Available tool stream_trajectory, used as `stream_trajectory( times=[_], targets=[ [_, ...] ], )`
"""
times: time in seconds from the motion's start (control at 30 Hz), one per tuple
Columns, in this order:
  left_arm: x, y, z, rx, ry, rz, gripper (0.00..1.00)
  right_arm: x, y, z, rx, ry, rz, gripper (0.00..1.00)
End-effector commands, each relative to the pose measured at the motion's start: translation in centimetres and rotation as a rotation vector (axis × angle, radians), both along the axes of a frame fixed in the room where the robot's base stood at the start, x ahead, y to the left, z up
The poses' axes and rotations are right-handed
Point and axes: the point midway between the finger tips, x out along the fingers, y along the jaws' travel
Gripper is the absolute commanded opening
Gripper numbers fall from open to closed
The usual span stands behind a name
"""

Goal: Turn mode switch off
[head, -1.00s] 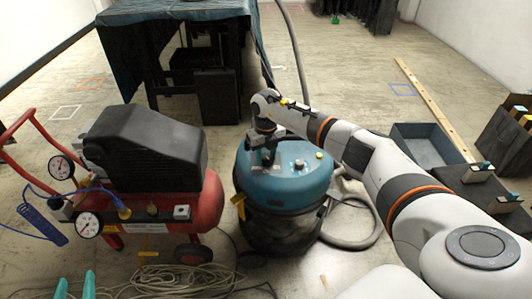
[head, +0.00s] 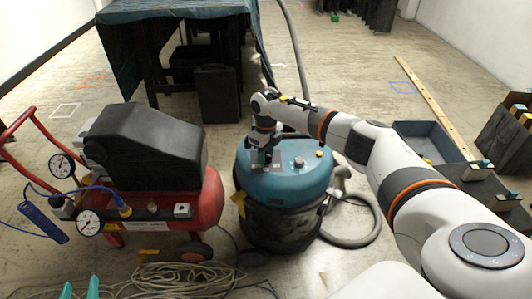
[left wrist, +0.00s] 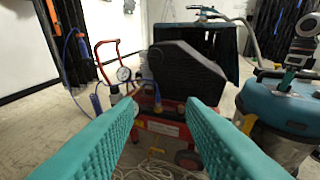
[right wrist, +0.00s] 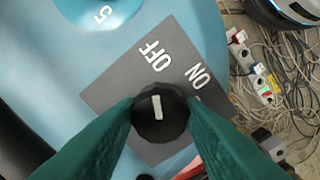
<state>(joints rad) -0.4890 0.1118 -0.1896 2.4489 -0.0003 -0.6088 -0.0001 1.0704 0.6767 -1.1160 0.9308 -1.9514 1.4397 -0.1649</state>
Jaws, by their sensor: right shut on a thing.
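The mode switch is a round black knob with a white line (right wrist: 158,110) on a grey plate (right wrist: 110,93) marked OFF and ON. The plate is on top of the blue vacuum (head: 292,184). My right gripper (right wrist: 160,122) is shut on the knob, one teal finger on each side; it also shows in the head view (head: 262,156). The knob's white line runs nearly up and down in the right wrist view, its upper end toward OFF. My left gripper (left wrist: 160,110) is open and empty, in front of the red compressor; its tips show low in the head view (head: 79,289).
The red and black compressor (head: 150,160) stands left of the vacuum. A coiled hose (head: 175,280) lies in front on the floor. A cloth-covered table (head: 170,12) is behind. A grey bin (head: 425,145) and boxes stand at right.

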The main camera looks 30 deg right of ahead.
Motion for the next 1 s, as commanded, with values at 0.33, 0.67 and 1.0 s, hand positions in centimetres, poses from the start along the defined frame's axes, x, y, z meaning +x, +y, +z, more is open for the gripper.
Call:
stream_trajectory(
  times=[0.33,0.67,1.0],
  targets=[
    [0.0,0.0,0.0,0.000,0.001,0.000,0.36,0.0,0.0,0.0,-0.001,0.000,0.001,0.47],
    [0.0,0.0,0.0,-0.001,0.001,0.000,0.36,0.0,0.0,0.0,-0.001,0.000,0.000,0.58],
    [-1.9,0.9,-3.0,0.052,0.222,0.012,0.36,0.0,-0.1,3.7,0.000,-0.002,0.000,0.58]
  ],
)
